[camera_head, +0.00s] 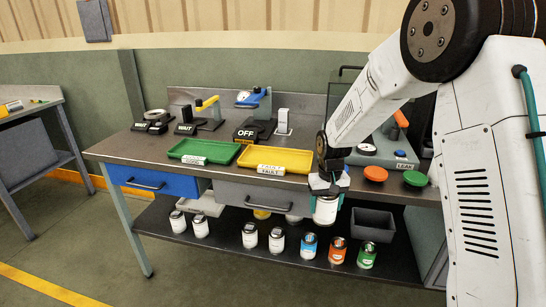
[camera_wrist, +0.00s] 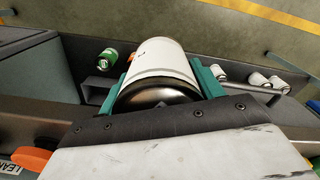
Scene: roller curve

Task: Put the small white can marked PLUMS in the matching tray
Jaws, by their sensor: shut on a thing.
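My gripper (camera_head: 327,188) is shut on a white can (camera_head: 326,210), which hangs in front of the bench's front edge. In the wrist view the can (camera_wrist: 158,65) lies between the teal fingers (camera_wrist: 165,88); its dark metal end faces the camera. A green tray (camera_head: 204,152) and a yellow tray (camera_head: 276,160) are on the bench top to the left of my gripper. Each has a small white label at its front; the yellow one's seems to read FAULT, the green one's is too small to read. Both trays look empty.
The lower shelf (camera_head: 225,238) holds several cans, white, blue, orange and green, and a dark grey bin (camera_head: 373,224). An OFF sign (camera_head: 246,134) and small devices stand behind the trays.

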